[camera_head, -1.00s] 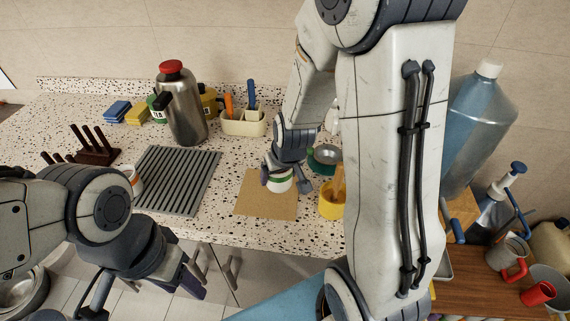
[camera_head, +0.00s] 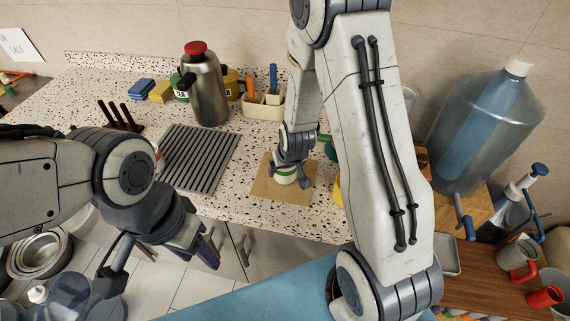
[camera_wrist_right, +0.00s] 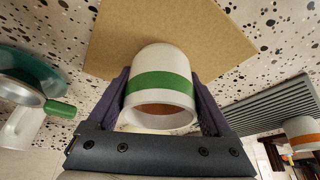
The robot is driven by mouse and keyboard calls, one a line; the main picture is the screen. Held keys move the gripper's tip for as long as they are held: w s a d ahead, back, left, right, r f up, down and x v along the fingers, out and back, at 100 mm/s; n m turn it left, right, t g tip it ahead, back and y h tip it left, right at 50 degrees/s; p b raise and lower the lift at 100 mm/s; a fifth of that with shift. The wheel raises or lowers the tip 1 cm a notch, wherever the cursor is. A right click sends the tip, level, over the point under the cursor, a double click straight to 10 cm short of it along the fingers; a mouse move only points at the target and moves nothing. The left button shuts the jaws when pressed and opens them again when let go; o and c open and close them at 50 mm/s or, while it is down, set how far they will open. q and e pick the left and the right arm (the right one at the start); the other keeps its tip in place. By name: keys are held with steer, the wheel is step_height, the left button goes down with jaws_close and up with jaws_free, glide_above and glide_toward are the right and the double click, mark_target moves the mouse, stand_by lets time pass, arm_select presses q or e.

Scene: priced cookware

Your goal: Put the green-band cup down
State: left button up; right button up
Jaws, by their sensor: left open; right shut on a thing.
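The green-band cup is white with one green stripe. It fills the middle of the right wrist view (camera_wrist_right: 160,90), its open rim facing the camera. My right gripper (camera_wrist_right: 160,105) is shut on it, one dark finger on each side. In the head view the cup (camera_head: 285,177) is at the brown mat (camera_head: 268,192), partly covered by the right gripper (camera_head: 291,168). I cannot tell whether it touches the mat. My left gripper (camera_head: 208,250) is open and empty, in front of the counter edge.
A grey ribbed rack (camera_head: 200,158) lies left of the mat. Behind are a steel flask with a red lid (camera_head: 207,90) and a cream caddy (camera_head: 262,107). A yellow container (camera_head: 338,190) stands right of the mat, mostly behind my right arm.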

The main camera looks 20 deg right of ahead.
steer(key=o, duration=1.5)
steer(key=shift+f, duration=0.1)
steer(key=v, duration=0.5)
steer(key=shift+w+r, duration=0.15)
steer(key=shift+r, duration=0.15)
steer(key=s+a+r+n+g+y+p, duration=0.2)
steer(key=s+a+r+n+p, duration=0.2)
steer(key=s+a+r, duration=0.8)
steer(key=s+a+r+n+g, duration=0.1)
steer(key=s, duration=0.2)
steer(key=s+r+n, duration=0.1)
steer(key=s+r, duration=0.1)
steer(key=s, duration=0.2)
steer(key=s+a+r+n+g, duration=0.1)
steer(key=s+r+n, duration=0.1)
steer(key=s, duration=0.2)
steer(key=shift+s+a+r+g+h, duration=0.1)
steer(key=shift+a+r+g+h, duration=0.15)
steer(key=shift+a+g+h, duration=0.1)
steer(key=shift+f, duration=0.1)
